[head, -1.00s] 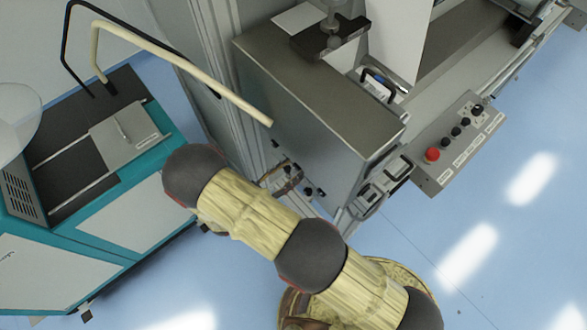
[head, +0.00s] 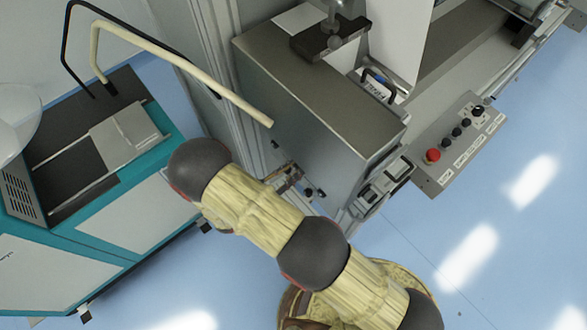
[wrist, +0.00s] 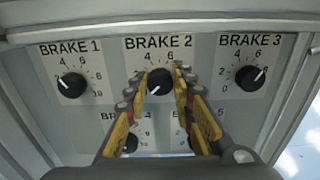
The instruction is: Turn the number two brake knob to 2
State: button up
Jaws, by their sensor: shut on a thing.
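In the wrist view, the brake 2 knob (wrist: 159,81) is a round black knob under the "BRAKE 2" label, on a light grey panel (wrist: 203,60). A white pointer mark shows on its lower left. My gripper (wrist: 161,88) has its yellow-padded fingers on the left and right sides of this knob, shut on it. The fingers hide much of the dial's numbers, including the 2. In the head view the knob is hidden, and my arm reaches toward the side of the grey machine cabinet (head: 300,85).
The brake 1 knob (wrist: 72,83) is left of the gripper and the brake 3 knob (wrist: 249,77) right. Lower knobs are partly covered by my fingers. A teal machine (head: 110,240) stands left. A button box (head: 460,140) with a red button is at the right.

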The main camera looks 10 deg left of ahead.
grip_shut()
jog(key=shift+m, duration=0.4)
jog(key=m+b, duration=0.1)
jog(key=m, duration=0.3)
jog(key=shift+f+m, duration=0.1)
jog(key=shift+m, duration=0.2)
jog(key=m+b, duration=0.1)
jog(key=m, duration=0.4)
jog(key=shift+s+d+b, duration=0.1)
jog(key=shift+b, duration=0.3)
jog(key=shift+m, duration=0.3)
jog(key=o, duration=0.7)
grip_release()
jog(key=shift+o, duration=0.6)
